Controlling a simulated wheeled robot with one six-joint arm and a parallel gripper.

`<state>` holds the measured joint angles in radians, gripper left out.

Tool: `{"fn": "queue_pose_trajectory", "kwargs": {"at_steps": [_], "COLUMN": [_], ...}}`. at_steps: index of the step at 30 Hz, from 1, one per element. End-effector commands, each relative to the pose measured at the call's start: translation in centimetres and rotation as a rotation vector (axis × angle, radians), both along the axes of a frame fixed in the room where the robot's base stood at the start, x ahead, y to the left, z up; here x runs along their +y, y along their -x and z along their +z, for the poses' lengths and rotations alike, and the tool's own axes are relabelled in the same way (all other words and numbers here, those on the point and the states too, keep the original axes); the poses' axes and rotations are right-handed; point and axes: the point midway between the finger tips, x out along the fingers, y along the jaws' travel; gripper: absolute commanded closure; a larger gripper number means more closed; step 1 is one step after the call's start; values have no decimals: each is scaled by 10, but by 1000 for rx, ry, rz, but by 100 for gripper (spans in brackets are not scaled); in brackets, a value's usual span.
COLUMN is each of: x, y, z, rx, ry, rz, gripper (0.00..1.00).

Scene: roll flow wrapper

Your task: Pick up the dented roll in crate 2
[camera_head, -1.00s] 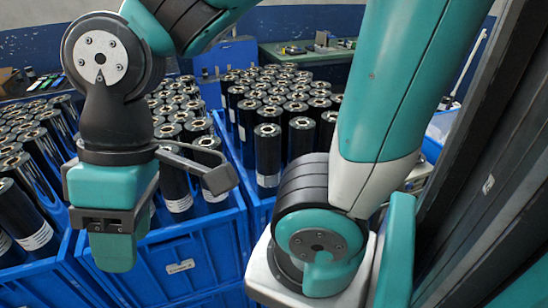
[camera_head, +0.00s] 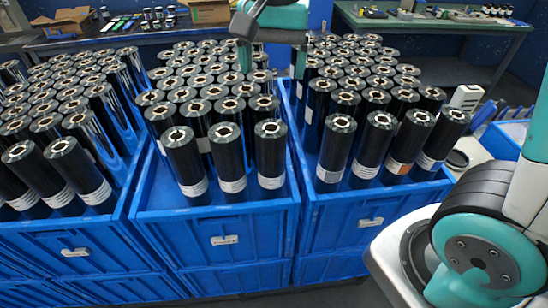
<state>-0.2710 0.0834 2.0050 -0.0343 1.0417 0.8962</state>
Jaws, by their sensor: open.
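Black rolls with pale cores stand upright in three blue crates side by side: a left crate (camera_head: 80,250), a middle crate (camera_head: 225,222) and a right crate (camera_head: 365,215). The crate labels are too small to read, so I cannot tell which is crate 2. In the middle crate, three rolls stand at the front: a left one (camera_head: 187,165), a centre one (camera_head: 228,160) and a right one (camera_head: 270,158). I cannot make out a dent on any roll. My teal gripper (camera_head: 272,60) is open at the top, over the back of the middle crate's rolls, with nothing visible between its fingers.
One front roll (camera_head: 398,145) in the right crate has an orange mark on its label. A bench with cardboard boxes (camera_head: 65,22) stands behind on the left, and a green-topped table (camera_head: 430,18) behind on the right.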

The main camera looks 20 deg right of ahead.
Motion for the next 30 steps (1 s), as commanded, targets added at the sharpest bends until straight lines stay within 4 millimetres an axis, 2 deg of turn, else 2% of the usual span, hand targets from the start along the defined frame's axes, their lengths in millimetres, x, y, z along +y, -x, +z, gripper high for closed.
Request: {"fn": "queue_pose_trajectory", "kwargs": {"at_steps": [2,5,15,18,26,30], "x": [-2,-4,-4,-4,-3,-2], "y": [-9,-11,-10,-11,-11,-12], "z": [0,-13,-89,-105,-124,-141], "rx": [8,15,14,12,11,14], "ry": [17,23,23,21,21,22], "rz": [-81,-113,-109,-108,-107,-107], "gripper": [19,19,19,19,19,19]}}
